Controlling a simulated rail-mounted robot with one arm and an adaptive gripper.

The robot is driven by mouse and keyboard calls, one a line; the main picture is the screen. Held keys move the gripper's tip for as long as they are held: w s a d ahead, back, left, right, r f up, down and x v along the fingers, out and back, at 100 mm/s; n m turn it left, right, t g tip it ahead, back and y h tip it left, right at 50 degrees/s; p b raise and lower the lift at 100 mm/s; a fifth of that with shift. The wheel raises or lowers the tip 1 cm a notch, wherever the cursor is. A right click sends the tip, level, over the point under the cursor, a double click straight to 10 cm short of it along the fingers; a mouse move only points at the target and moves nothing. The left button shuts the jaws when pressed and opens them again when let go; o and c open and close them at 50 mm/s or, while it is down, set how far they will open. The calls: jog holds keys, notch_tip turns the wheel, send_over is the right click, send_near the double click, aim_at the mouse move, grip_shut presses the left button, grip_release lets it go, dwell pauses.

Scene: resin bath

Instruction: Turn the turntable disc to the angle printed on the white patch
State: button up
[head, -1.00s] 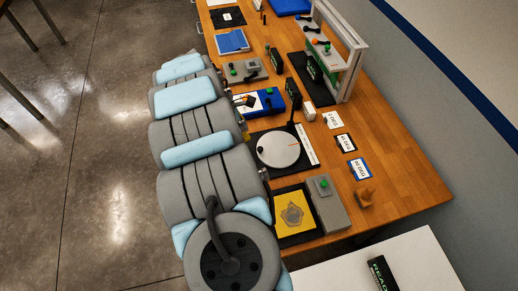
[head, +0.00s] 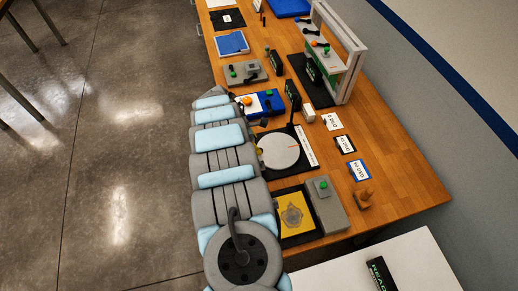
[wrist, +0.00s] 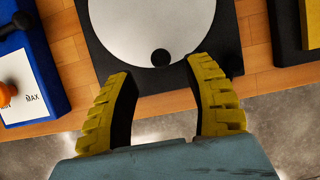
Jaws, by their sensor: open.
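A white printed strip (head: 306,146) lies right of the disc, and small white cards (head: 345,144) lie farther right. I cannot read an angle on them or tell which is the patch.
A blue box with an orange knob (wrist: 5,95) stands left of my gripper in the wrist view. A black post (head: 293,97) stands behind the disc. A yellow plate (head: 295,214) and grey box (head: 324,205) are in front. Bare wood lies at right (head: 400,170).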

jog(key=shift+x, duration=0.85)
jog(key=shift+d+f, duration=0.15)
jog(key=shift+f, duration=0.3)
jog(key=shift+w+d+f, duration=0.1)
jog(key=shift+d+f, duration=0.25)
jog(key=shift+f, duration=0.25)
jog(key=shift+f, duration=0.1)
grip_shut()
